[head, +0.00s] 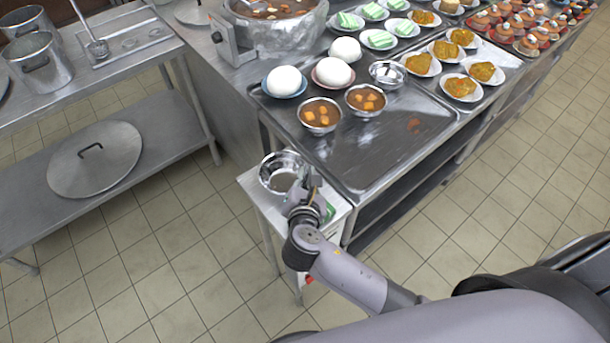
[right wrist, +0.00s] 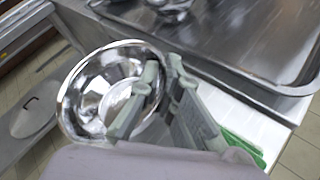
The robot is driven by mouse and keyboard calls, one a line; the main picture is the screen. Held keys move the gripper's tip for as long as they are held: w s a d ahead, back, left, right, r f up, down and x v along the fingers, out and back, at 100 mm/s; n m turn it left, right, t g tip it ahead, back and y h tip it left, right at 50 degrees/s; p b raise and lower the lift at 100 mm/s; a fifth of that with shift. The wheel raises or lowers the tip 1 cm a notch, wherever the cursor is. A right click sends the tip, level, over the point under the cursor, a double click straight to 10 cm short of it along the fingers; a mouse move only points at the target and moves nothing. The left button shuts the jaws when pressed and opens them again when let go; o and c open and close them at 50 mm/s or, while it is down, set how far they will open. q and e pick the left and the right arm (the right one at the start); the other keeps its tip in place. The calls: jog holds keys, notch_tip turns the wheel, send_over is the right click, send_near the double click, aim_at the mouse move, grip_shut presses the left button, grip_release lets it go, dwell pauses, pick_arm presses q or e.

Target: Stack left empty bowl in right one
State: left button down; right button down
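The left empty bowl (head: 277,178) is shiny steel and sits at the small side table; I cannot tell whether it rests on the top or is slightly raised. My right gripper (head: 308,186) is at its right rim. In the right wrist view the fingertips (right wrist: 165,72) are close together, one on the bowl's inner side and one outside, pinching the rim of the bowl (right wrist: 95,88). The right empty bowl (head: 388,73) stands on the large steel tray, beside the soup bowls. My left gripper is not in view.
The steel tray (head: 400,150) has a raised edge and a bare front area. Two bowls of brown soup (head: 320,115) and white buns (head: 284,81) stand near the right empty bowl. Plates of food fill the back right. A green object (right wrist: 243,147) lies on the side table (head: 262,212).

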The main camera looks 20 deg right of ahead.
jog(key=shift+f, duration=0.1)
jog(key=c, duration=1.8)
grip_release()
